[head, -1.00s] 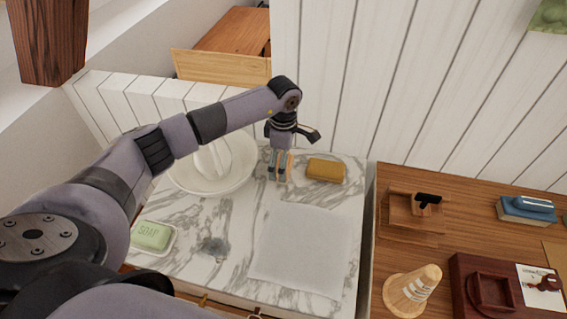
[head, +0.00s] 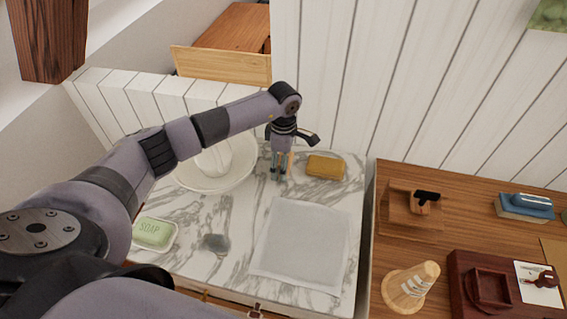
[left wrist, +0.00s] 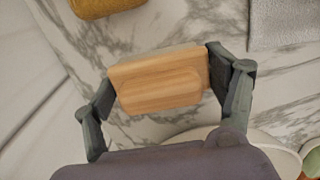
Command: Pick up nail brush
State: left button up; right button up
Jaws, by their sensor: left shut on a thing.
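The nail brush (left wrist: 158,80) shows in the left wrist view as a small pale wooden block with a raised wooden grip on top. My left gripper (left wrist: 165,85) is shut on it, with one finger at each short end. In the head view my left gripper (head: 280,172) points down at the back of the marble top, between the white basin and the yellow sponge. There the brush (head: 291,160) is mostly hidden behind the fingers. I cannot tell whether it still touches the marble. My right gripper is not in view.
On the marble top (head: 190,262) are a white basin (head: 240,172), a yellow sponge (head: 325,167), a green soap (head: 153,232) on a dish, a grey cloth (head: 303,245) and a dark patch (head: 215,243). A wooden desk (head: 455,225) with several items stands at right.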

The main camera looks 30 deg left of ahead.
pick_arm(q)
jog(key=shift+c, duration=1.4)
jog(key=shift+r, duration=0.15)
jog(key=shift+w+r, duration=0.1)
jog(key=shift+r, duration=0.2)
notch_tip(320, 180, up, 19)
jog(key=b, duration=0.3)
jog(key=shift+r, duration=0.1)
